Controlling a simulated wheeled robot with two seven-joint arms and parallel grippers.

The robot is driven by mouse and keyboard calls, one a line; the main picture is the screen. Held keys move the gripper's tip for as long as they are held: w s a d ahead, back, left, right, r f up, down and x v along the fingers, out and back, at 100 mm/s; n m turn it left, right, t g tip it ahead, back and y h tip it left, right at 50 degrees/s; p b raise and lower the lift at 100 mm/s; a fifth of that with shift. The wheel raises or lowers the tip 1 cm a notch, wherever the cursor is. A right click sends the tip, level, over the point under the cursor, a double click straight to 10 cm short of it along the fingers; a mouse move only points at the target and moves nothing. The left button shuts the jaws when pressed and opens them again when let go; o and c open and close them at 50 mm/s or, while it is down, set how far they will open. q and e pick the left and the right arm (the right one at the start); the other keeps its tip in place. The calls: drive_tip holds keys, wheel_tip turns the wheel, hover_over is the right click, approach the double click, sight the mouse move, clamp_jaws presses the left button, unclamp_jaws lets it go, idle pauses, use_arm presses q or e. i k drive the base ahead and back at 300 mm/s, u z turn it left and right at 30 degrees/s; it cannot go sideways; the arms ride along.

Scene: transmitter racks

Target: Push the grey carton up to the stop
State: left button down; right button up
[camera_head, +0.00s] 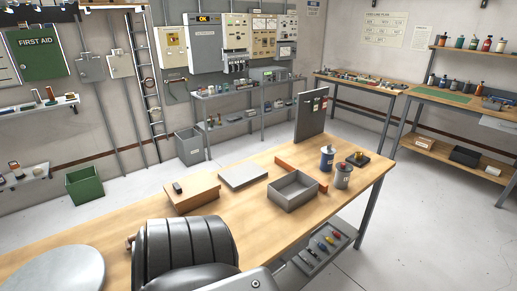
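An open-topped grey box (281,198), apparently the grey carton, sits upright on the wooden bench. A low orange-brown bar (286,164), apparently the stop, lies along its far right side. The box partly hides the bar, and I cannot tell whether they touch. A flat light-grey slab-like box (243,176) lies to the left of the open box, apart from it. A dark ribbed part of my own arm fills the bottom centre of the head view. Neither gripper's fingers show in the view.
A brown box (193,192) with a small dark item on top stands at left. Beyond the bar are a blue can (327,159), a grey can (342,177) and a dark base (358,160). A dark upright panel (311,124) stands at the bench's back edge.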

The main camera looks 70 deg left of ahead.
sight(293, 190)
drive_tip(key=u, duration=1.05)
